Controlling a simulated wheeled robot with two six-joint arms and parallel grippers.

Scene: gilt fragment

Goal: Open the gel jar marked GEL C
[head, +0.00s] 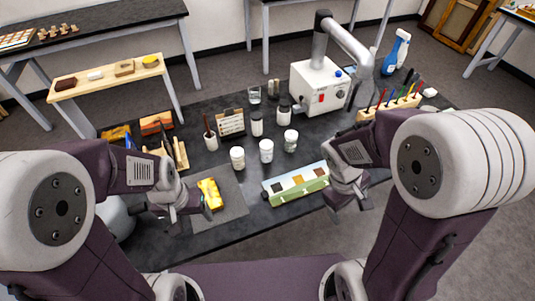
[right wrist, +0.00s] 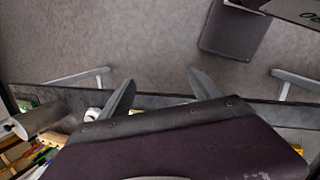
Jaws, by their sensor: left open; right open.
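Several small white jars stand on the dark bench in the head view: a front-left jar (head: 237,157), a front-middle jar (head: 266,150) and a front-right jar (head: 290,139). Two more containers with white labels, one at left (head: 257,124) and one at right (head: 283,108), stand behind them. The labels are too small to read, so I cannot tell which is GEL C. My left gripper (head: 192,210) is open, left of and nearer than the jars, beside a yellow object (head: 210,194). My right gripper (head: 347,203) is open near the front edge; its fingers show in the right wrist view (right wrist: 163,90).
A grey mat (head: 232,204) lies under the yellow object. A green-sided tray (head: 297,185) lies right of it. A white machine with a bent duct (head: 319,87) stands behind the jars. A brush cup (head: 211,140) and a small rack (head: 231,123) are at left.

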